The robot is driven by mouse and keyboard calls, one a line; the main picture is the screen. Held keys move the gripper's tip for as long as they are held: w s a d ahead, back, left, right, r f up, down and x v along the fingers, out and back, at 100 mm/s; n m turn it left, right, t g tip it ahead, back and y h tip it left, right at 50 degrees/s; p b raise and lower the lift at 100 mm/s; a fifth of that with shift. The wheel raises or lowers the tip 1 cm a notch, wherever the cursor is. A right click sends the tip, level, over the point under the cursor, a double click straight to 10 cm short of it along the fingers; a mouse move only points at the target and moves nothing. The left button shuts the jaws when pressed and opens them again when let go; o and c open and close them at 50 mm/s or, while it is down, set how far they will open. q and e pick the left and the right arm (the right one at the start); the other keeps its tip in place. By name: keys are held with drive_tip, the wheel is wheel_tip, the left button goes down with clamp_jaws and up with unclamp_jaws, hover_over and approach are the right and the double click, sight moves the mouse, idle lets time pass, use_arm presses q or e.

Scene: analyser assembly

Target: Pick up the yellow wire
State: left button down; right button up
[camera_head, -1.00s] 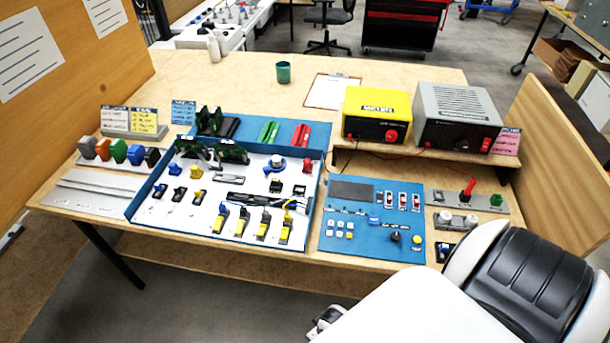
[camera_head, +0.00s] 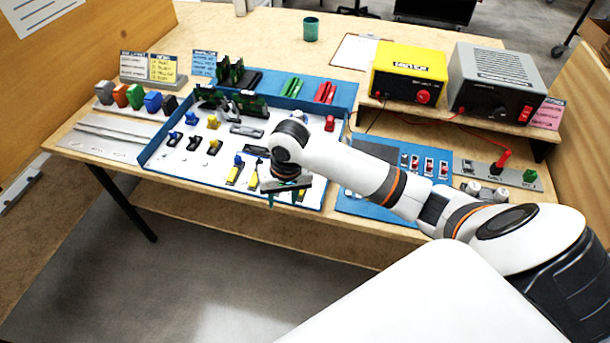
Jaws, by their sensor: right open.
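My right arm reaches in from the right across the blue panel. My right gripper (camera_head: 285,197) points down over the front right part of the white tray (camera_head: 190,166), and its fingers are apart. It and the wrist cover the spot where the wire bundle lies, so I cannot make out the yellow wire. Only the left end of the dark bundle (camera_head: 256,151) shows, left of the wrist. I see nothing held between the fingers. My left gripper is not in view.
Yellow-and-black connectors (camera_head: 233,171) stand at the tray's front. Green boards (camera_head: 240,103) stand at its back. The blue control panel (camera_head: 377,208) is partly under my arm. A yellow power supply (camera_head: 408,72) and a grey one (camera_head: 497,85) stand on the shelf at right.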

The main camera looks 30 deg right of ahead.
drive_tip(key=w+d+r+m+g+h, duration=0.1)
drive_tip(key=w+d+r+m, duration=0.5)
drive_tip(key=d+r, duration=0.35)
drive_tip(key=f, duration=0.6)
drive_tip(key=shift+s+d+f, duration=0.15)
drive_tip(key=shift+s+f, duration=0.05)
drive_tip(key=shift+f, duration=0.2)
drive_tip(key=f, duration=0.5)
drive_tip(key=shift+d+f, duration=0.1)
drive_tip(key=shift+d, duration=0.1)
clamp_jaws()
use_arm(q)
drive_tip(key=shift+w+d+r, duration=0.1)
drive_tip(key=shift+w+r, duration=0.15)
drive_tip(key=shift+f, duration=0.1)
use_arm(e)
wheel_tip(320, 180, up, 10)
